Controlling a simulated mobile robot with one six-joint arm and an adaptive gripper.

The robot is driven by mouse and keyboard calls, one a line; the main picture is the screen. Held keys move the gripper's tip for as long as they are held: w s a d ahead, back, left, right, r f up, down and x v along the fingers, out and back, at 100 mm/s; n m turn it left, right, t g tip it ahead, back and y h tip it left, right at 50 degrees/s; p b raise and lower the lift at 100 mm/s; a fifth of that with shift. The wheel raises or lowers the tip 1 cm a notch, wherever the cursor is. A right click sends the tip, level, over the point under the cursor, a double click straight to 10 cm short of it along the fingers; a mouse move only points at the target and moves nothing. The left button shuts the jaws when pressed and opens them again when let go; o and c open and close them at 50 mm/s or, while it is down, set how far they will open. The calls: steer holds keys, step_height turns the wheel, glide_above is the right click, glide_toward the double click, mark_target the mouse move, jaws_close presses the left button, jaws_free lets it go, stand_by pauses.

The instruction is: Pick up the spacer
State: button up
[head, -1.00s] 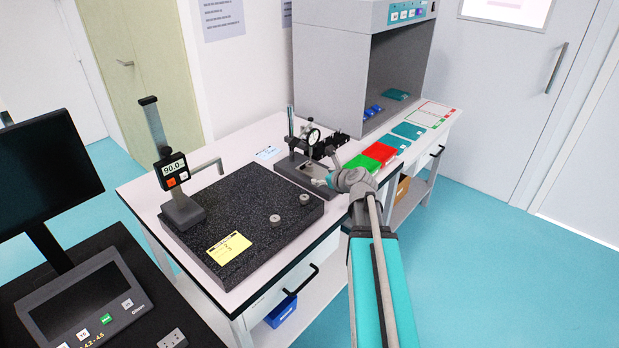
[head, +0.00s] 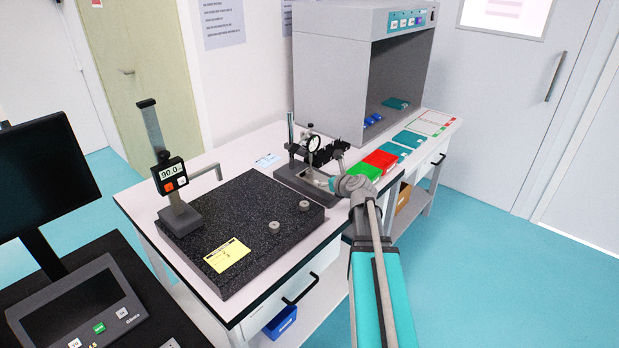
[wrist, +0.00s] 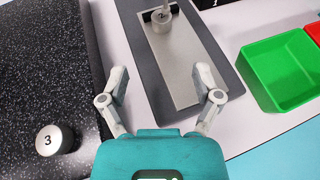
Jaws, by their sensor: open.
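Two small grey round spacers stand on the black granite plate (head: 205,240), one nearer (head: 274,227) and one farther right (head: 304,206). In the wrist view a spacer marked 3 (wrist: 47,141) sits on the granite at lower left, outside my fingers. Another small grey cylinder (wrist: 161,20), its mark partly hidden, sits on the metal plate of the dial gauge stand (wrist: 190,85), under the gauge's stem. My gripper (wrist: 161,78) is open and empty above that plate, its fingers either side of it. In the head view my wrist mostly hides the gripper.
A dial gauge (head: 313,143) stands upright beyond my gripper. A green bin (wrist: 282,72) and a red bin (head: 381,160) are to the right. A height gauge (head: 172,178) stands on the granite's left side, with a yellow note (head: 227,255) in front.

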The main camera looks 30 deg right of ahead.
mark_target(312, 175)
steer(key=shift+b+x, duration=0.85)
steer(key=shift+x, duration=1.85)
steer(key=shift+b+x, duration=0.95)
steer(key=shift+x, duration=1.7)
steer(key=shift+d+r, duration=0.1)
jaws_close()
